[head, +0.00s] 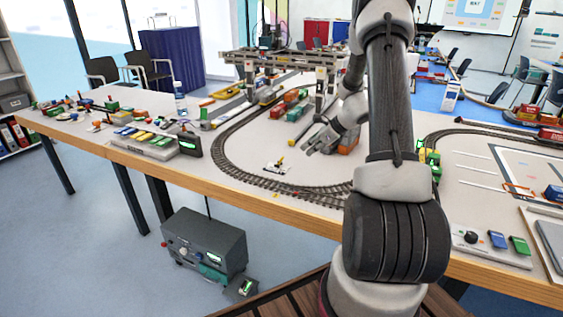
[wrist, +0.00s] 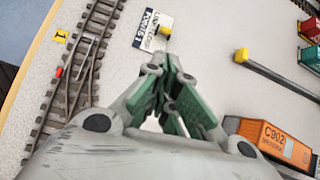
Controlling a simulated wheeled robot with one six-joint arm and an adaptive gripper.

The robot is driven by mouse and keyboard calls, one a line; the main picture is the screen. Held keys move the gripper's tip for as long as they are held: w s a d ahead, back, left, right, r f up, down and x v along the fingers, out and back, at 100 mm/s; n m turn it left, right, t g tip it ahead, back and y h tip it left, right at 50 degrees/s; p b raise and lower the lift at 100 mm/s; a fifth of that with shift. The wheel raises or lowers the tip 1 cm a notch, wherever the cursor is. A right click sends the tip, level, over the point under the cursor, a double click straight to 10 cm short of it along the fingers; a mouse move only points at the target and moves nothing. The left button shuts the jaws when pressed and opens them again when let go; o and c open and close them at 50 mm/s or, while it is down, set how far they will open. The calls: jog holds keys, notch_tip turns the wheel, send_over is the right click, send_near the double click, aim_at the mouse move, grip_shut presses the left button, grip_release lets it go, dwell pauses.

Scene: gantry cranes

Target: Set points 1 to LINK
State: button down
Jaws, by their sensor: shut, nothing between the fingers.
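The points 1 plate (wrist: 147,32) is a small white label with black lettering, beside the track in the wrist view. A yellow-knobbed lever (wrist: 165,31) stands at its right side; the small lettering by it is hard to read. In the head view the same plate (head: 274,168) lies inside the track curve, with its yellow knob (head: 281,159) upright or slightly tilted. My gripper (wrist: 174,78) has its green-padded fingers shut and empty, just below the lever in the wrist picture. In the head view my gripper (head: 308,150) is right of and above the plate, apart from it.
The track turnout (wrist: 80,70) runs left of the plate, with a yellow marker (wrist: 61,36) and a red one (wrist: 58,72). An orange C902 container (wrist: 273,138) is close on my gripper's right. A yellow-ended bar (wrist: 275,75) lies beyond. A gantry crane (head: 285,60) stands behind.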

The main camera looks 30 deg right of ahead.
aim_at(280, 161)
jog(key=shift+m, duration=0.5)
jog(key=shift+a+f, duration=0.1)
jog(key=x, duration=0.9)
jog(key=shift+w+a+f, duration=0.15)
jog(key=shift+w+f, duration=0.1)
jog(key=shift+f, duration=0.05)
